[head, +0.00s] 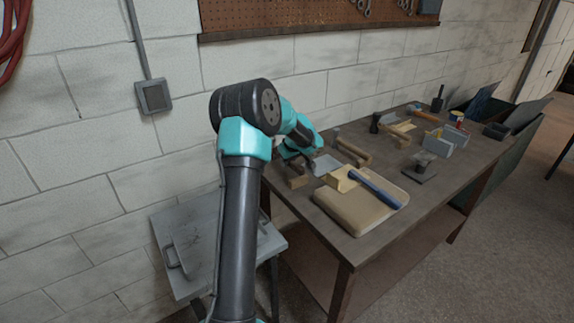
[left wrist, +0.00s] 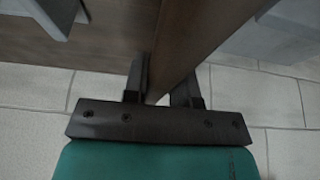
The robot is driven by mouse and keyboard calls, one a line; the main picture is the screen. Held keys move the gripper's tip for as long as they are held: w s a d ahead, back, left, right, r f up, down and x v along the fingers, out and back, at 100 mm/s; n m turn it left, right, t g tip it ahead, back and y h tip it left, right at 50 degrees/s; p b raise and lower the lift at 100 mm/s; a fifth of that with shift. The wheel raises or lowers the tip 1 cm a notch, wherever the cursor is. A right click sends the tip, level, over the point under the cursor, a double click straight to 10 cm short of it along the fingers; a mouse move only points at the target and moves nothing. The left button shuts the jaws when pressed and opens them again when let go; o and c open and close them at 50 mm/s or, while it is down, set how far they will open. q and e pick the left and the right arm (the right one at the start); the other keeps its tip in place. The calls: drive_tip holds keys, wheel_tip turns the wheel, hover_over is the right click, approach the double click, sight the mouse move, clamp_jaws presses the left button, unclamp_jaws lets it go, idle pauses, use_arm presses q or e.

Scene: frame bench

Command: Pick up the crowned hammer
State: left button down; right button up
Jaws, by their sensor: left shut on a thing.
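My left gripper (head: 297,158) is at the near left end of the bench, partly hidden by its own arm. In the left wrist view its two dark fingers (left wrist: 161,88) are shut on a brown wooden piece (left wrist: 190,40). I cannot tell whether the held piece is part of the crowned hammer. A tool with a dark blue handle (head: 377,189) and pale head lies on a beige pad (head: 350,214). No crown mark is readable on any tool. My right gripper is out of view.
The brown bench (head: 345,247) runs back to the right. A wooden tool (head: 352,150), a black-headed tool (head: 375,122), a grey block-shaped item (head: 438,145) and several others crowd it. A grey stand (head: 180,225) is left of the bench; the block wall is behind.

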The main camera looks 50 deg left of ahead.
use_arm(q)
drive_tip(key=shift+r, duration=0.55)
drive_tip(key=shift+s+d+r, duration=0.15)
drive_tip(key=shift+s+d, duration=0.05)
drive_tip(key=shift+d, duration=0.05)
drive_tip(key=s+d+r, duration=0.1)
drive_tip(key=s+d, duration=0.8)
drive_tip(key=d, duration=0.3)
drive_tip(key=shift+d+r, duration=0.15)
drive_tip(key=shift+d, duration=0.15)
drive_tip(key=shift+w, duration=0.15)
